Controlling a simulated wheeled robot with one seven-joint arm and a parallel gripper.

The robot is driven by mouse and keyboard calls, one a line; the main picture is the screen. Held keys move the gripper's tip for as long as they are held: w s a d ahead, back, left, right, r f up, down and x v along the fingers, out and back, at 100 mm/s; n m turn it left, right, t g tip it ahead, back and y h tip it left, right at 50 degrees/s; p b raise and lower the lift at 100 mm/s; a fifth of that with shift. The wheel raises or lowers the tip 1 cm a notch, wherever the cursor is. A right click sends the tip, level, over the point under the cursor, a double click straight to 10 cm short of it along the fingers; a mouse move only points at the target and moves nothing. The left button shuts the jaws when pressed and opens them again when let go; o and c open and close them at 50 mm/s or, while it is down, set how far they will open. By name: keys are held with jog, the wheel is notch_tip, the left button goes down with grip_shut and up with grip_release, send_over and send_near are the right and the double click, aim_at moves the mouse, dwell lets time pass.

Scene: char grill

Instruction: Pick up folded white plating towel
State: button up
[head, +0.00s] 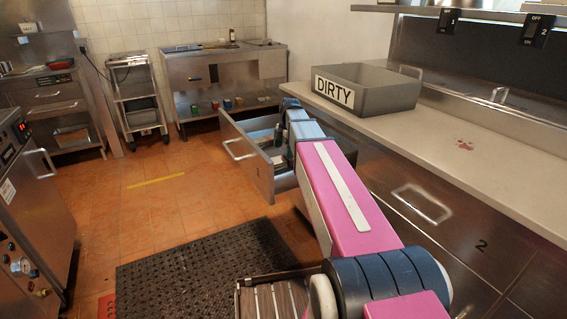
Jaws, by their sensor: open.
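An open drawer (247,160) stands out from the steel counter in the head view. My pink arm reaches forward to it, with the far end of the arm over its right part. Inside the drawer are a dark upright item (278,135) and a small pale patch near the arm. I cannot tell whether the pale patch is the folded white towel. My gripper cannot be made out; the arm and the drawer's walls hide that area.
A grey bin marked DIRTY (368,88) stands on the countertop (440,132) above the drawers. A closed drawer with a handle (422,203) is at the right. A black mat (200,268) lies on the tiled floor. A steel cart (137,100) stands at the back.

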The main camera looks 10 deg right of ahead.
aim_at(284, 159)
jog(key=f, duration=0.5)
jog(key=shift+s+a, duration=0.2)
jog(key=shift+s, duration=0.15)
jog(key=c, duration=1)
